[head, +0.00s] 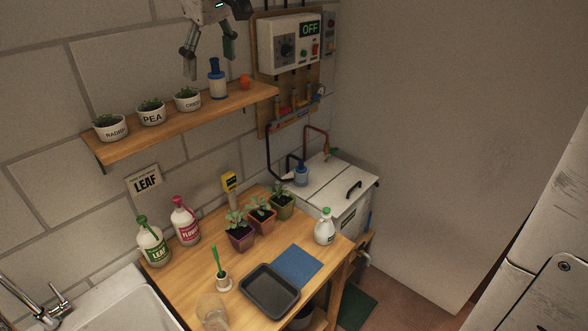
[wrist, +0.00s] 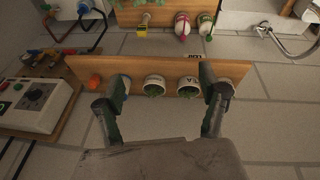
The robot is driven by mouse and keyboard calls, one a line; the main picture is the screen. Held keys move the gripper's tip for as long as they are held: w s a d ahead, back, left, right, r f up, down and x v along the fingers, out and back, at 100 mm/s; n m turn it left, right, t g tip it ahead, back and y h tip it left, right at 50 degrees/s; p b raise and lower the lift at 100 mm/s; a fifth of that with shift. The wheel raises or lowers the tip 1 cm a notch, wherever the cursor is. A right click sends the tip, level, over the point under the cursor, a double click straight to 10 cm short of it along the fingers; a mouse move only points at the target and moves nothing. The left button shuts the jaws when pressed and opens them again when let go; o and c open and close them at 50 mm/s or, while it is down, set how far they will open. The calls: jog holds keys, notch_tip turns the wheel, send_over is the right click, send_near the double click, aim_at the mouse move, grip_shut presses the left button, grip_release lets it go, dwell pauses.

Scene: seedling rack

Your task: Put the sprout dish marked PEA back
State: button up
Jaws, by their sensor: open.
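The PEA sprout dish (head: 151,118) is a white round pot with green sprouts. It stands upright on the wooden wall shelf (head: 190,124), between the RADISH dish (head: 111,131) on the left and the CRESS dish (head: 187,102) on the right. My gripper (head: 210,62) is open and empty, in the air above the shelf near the blue bottle. In the wrist view, which is upside down, my open fingers (wrist: 163,76) spread in front of the shelf. The PEA dish (wrist: 188,86) shows between them, close to the right finger, with no visible contact. That finger partly covers the dish at the row's end.
A blue-and-white bottle (head: 217,80) and an orange object (head: 245,82) stand at the shelf's right. A control box reading OFF (head: 291,46) hangs beyond. The bench below holds plants, LEAF and FLOWER bottles, and a black tray (head: 269,290).

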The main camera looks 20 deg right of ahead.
jog(key=s+d+f+m+t, duration=0.1)
jog(key=s+d+f+m, duration=0.2)
jog(key=s+f, duration=0.9)
jog(key=s+d+f+m+t, duration=0.2)
jog(key=s+d+f, duration=0.3)
jog(key=s+f, duration=0.7)
jog(key=s+m, duration=0.1)
jog(key=s, duration=0.1)
jog(key=shift+s+d+f+h, duration=0.15)
jog(key=shift+s+f+h, duration=0.15)
jog(key=shift+s+f, duration=0.05)
